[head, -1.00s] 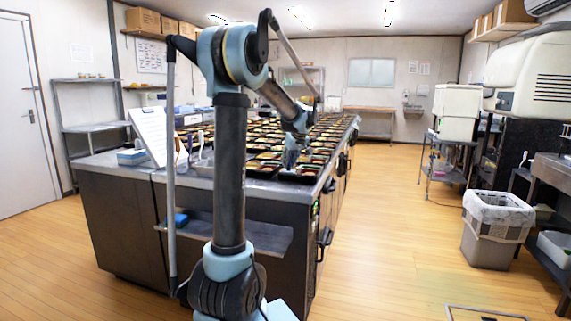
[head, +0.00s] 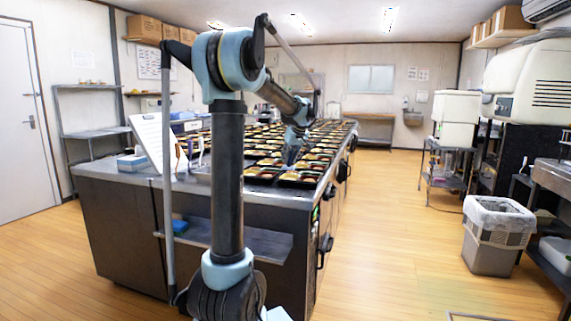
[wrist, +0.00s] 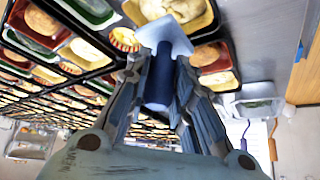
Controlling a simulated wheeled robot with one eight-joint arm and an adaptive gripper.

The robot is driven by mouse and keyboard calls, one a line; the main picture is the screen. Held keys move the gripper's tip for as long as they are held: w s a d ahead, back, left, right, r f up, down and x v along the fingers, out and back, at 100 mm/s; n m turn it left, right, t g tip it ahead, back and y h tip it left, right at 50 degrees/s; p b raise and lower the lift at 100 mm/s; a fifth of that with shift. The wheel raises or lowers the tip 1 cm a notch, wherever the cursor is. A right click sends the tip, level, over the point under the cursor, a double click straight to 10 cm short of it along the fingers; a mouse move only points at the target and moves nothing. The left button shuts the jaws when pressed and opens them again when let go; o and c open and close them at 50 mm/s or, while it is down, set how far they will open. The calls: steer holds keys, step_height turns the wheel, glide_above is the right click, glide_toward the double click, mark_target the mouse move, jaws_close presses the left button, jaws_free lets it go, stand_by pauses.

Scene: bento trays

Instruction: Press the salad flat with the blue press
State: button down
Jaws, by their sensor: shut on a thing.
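My gripper (wrist: 160,88) is shut around the dark blue handle (wrist: 160,76) of the blue press. The press's pale blue flat plate (wrist: 163,34) points away from the fingers, toward the trays. In the wrist view the plate overlaps the edge of a bento tray with a pale yellow food (wrist: 180,8), perhaps the salad. I cannot tell whether the plate touches it. In the head view my gripper (head: 292,150) is low over the near right end of the tray rows, and the press is too small to make out.
Many black bento trays (head: 301,177) cover the steel counter (head: 258,193). A metal container with green contents (wrist: 260,108) shows beside them in the wrist view. A white board (head: 153,142) stands at the counter's left. A bin (head: 492,250) stands right, across open floor.

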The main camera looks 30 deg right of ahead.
steer(key=shift+r, duration=1.55)
steer(key=shift+a, duration=0.1)
